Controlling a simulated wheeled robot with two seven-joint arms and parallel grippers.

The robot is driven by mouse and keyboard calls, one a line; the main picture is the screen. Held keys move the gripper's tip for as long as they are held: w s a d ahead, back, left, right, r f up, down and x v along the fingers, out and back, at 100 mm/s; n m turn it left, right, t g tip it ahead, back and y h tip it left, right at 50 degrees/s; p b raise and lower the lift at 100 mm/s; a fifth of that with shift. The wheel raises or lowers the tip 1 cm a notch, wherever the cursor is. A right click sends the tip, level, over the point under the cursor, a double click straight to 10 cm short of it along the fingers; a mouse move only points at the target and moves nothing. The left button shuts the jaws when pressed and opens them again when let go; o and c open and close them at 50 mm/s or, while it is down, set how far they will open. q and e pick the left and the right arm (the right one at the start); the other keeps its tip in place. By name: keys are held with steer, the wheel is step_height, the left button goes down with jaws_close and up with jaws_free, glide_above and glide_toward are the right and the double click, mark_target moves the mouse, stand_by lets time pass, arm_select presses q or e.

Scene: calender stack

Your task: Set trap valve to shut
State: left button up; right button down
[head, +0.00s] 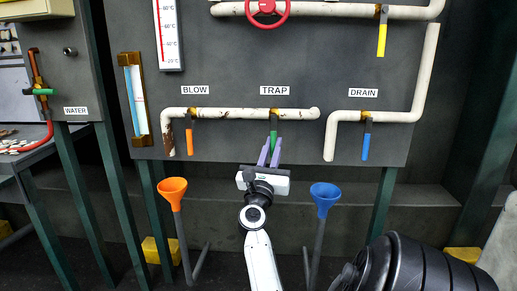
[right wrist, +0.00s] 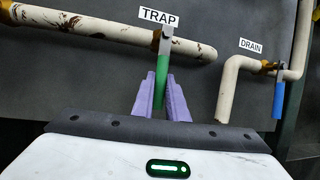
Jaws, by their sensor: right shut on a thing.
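The trap valve's green handle (head: 274,132) hangs straight down from the rusty white horizontal pipe (head: 240,114), below the TRAP label (head: 274,90). The handle is across the pipe's line. My right gripper (head: 269,151) reaches up from below, with its purple fingers on either side of the handle's lower part. In the right wrist view the green handle (right wrist: 161,72) stands between the two fingertips (right wrist: 161,88), and the gripper is shut on it. The handle's lowest end is partly hidden by the fingers. My left gripper is not in view.
The blow valve's orange handle (head: 190,138) and the drain valve's blue handle (head: 366,140) hang down on either side. An orange funnel (head: 173,190) and a blue funnel (head: 325,195) stand below, flanking my right arm. A yellow handle (head: 382,40) and red wheel (head: 266,12) are above.

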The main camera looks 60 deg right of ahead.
stand_by(0.4)
steer(key=c, duration=1.7)
jaws_free()
steer(key=shift+c, duration=0.2)
